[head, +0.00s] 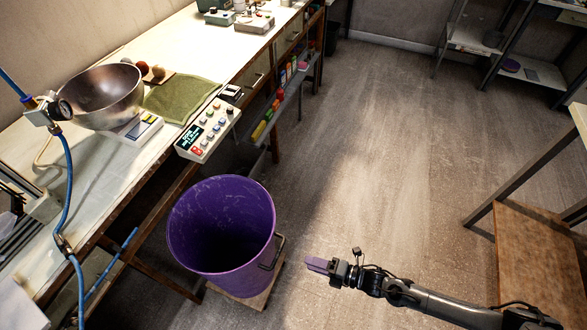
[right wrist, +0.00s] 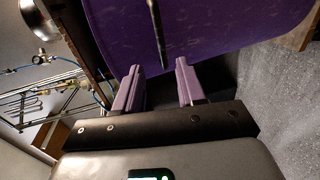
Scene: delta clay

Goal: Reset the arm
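My right arm comes in from the lower right in the head view. Its gripper (head: 318,265) has purple-grey fingers and hangs over the floor just right of the purple bucket (head: 190,230), apart from it. In the right wrist view the gripper (right wrist: 160,85) has its two fingers spread with nothing between them. The bucket's purple wall (right wrist: 220,30) shows beyond the fingertips, with its dark handle (right wrist: 157,30) in front of the gap. My left gripper is not in view.
A workbench (head: 95,180) on the left holds a metal bowl (head: 100,95), a green cloth (head: 180,97) and a button box (head: 207,130). A blue hose (head: 70,180) hangs at the left. A wooden-topped stand (head: 540,265) is at the right. The middle floor (head: 380,150) is clear.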

